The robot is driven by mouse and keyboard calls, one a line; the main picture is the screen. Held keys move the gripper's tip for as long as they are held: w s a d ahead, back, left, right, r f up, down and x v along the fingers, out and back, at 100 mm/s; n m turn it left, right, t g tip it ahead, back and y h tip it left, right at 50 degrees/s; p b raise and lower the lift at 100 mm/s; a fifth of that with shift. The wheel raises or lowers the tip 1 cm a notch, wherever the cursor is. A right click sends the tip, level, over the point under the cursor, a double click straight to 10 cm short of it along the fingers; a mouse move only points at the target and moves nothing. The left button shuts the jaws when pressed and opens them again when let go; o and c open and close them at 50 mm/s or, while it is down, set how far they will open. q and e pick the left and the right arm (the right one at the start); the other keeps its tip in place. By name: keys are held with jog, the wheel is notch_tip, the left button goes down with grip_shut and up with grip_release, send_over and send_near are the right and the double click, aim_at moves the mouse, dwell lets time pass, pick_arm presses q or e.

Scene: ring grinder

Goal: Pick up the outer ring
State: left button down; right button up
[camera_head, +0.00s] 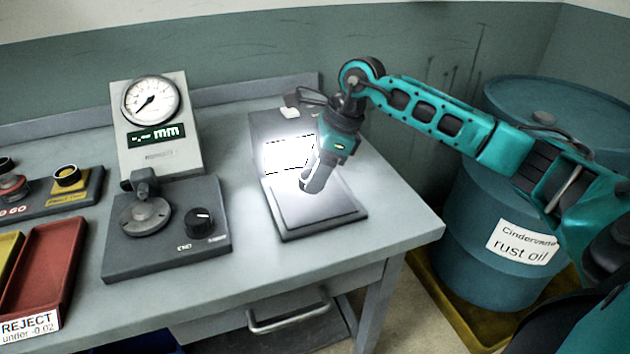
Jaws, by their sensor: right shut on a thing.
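My right gripper (325,161) reaches in from the right and points down in front of the glowing panel of the lamp stand. It is shut on a small grey metal piece, the outer ring (315,180), above the dark plate of the stand. Glare and the gripper hide much of the ring, so its outline is hard to make out. I cannot tell whether the ring touches the plate. My left gripper is not in view.
The lamp stand (345,213) is near the table's right end. Left of it stands a gauge unit (190,155) with a dial, a round post and a knob. A red reject tray (45,262) is at far left. A blue oil drum (490,215) stands right of the table.

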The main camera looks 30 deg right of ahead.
notch_tip(320, 180, up, 17)
jog(key=p, duration=0.1)
jog(key=shift+a+f, duration=0.1)
